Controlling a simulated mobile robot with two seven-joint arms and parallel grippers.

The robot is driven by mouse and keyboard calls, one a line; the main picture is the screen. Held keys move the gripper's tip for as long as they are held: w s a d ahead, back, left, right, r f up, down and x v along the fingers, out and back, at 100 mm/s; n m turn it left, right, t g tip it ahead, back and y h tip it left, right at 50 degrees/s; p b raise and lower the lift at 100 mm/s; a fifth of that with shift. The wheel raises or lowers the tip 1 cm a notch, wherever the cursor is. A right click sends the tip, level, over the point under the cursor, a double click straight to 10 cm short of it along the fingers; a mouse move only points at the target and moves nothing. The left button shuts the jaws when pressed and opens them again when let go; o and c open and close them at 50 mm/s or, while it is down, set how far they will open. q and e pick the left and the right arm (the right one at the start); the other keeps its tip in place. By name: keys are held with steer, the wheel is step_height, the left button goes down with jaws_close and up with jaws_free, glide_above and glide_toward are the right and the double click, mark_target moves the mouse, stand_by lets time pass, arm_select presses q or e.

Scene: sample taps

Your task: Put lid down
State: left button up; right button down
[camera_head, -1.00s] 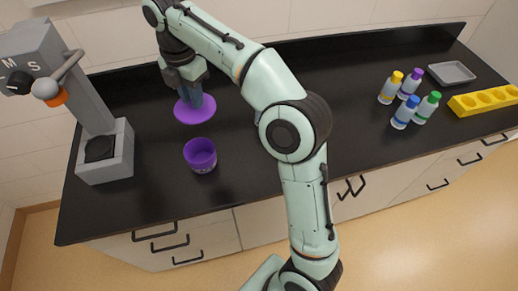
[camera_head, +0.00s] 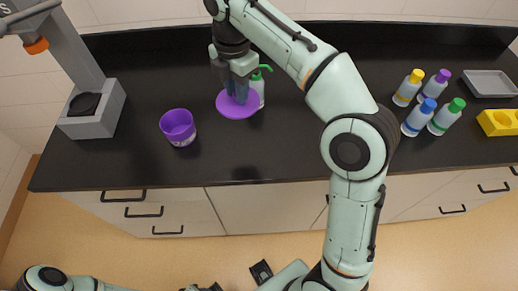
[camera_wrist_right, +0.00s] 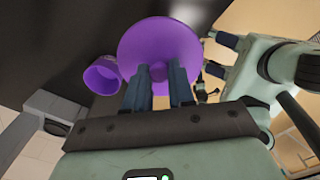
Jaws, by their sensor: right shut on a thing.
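My right gripper (camera_head: 238,92) is shut on the knob of a round purple lid (camera_head: 236,106). The lid's broad disc fills the upper middle of the right wrist view (camera_wrist_right: 158,45), with my right fingertips (camera_wrist_right: 160,84) at its knob. The lid is over the black counter, to the right of the open purple cup (camera_head: 178,127) and apart from it. I cannot tell its exact height. The cup also shows left of the lid in the wrist view (camera_wrist_right: 101,75). My left gripper (camera_head: 234,280) is low at the bottom edge, before the drawers; its fingers are apart and empty.
A white bottle with a green pump (camera_head: 262,80) stands close behind the lid. A grey machine (camera_head: 92,118) stands at the left. Several capped bottles (camera_head: 408,88), a grey tray (camera_head: 490,83) and a yellow rack (camera_head: 498,122) are at the right. The counter's front middle is clear.

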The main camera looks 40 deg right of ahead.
steer(key=shift+s+d+f, duration=0.25)
steer(key=shift+s, duration=0.1)
step_height(320, 180, down, 15)
steer(key=b, duration=0.5)
steer(key=shift+r, duration=0.15)
arm_select(q)
steer(key=s+f+b, duration=0.1)
steer(key=s+f, duration=0.2)
steer(key=f, duration=0.3)
steer(key=shift+d+f, duration=0.35)
steer(key=shift+d, duration=0.05)
arm_select(e)
steer(key=shift+f, duration=2.55)
arm_select(q)
steer(key=shift+f, duration=0.1)
arm_select(e)
steer(key=shift+f, duration=0.1)
steer(key=c, duration=1)
jaws_free()
steer(key=shift+o, duration=0.2)
arm_select(q)
steer(key=r+p, duration=0.1)
steer(key=w+r+p, duration=0.1)
steer(key=r+p, duration=0.1)
steer(key=shift+r, duration=0.1)
arm_select(e)
step_height(320, 180, up, 12)
